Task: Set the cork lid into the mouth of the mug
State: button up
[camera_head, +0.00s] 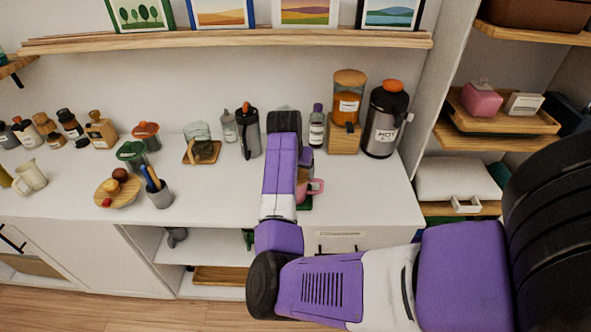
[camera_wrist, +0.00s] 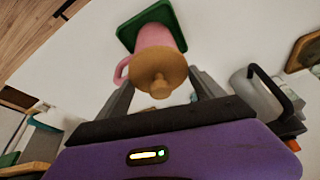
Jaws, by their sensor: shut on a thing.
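The pink mug (camera_wrist: 152,38) stands on a green square mat (camera_wrist: 127,33) in the wrist view. In the head view my arm hides most of the mug, and its pink handle (camera_head: 317,187) shows to the right. The round cork lid (camera_wrist: 160,68), knob towards the camera, lies over the mug's mouth in the wrist view. My gripper (camera_wrist: 160,78) is shut on the cork lid, one finger on each side. The lid covers the mouth, so I cannot tell whether it is seated or just above the rim.
A fruit board (camera_head: 118,190) is at the left. The counter right of the mug is clear.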

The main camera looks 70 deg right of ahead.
jog(key=o, duration=1.3)
jog(key=shift+o, duration=0.2)
jog(key=b+v, duration=0.1)
jog(key=v, duration=0.6)
jog(key=shift+a+r, duration=0.2)
jog(key=shift+r, duration=0.15)
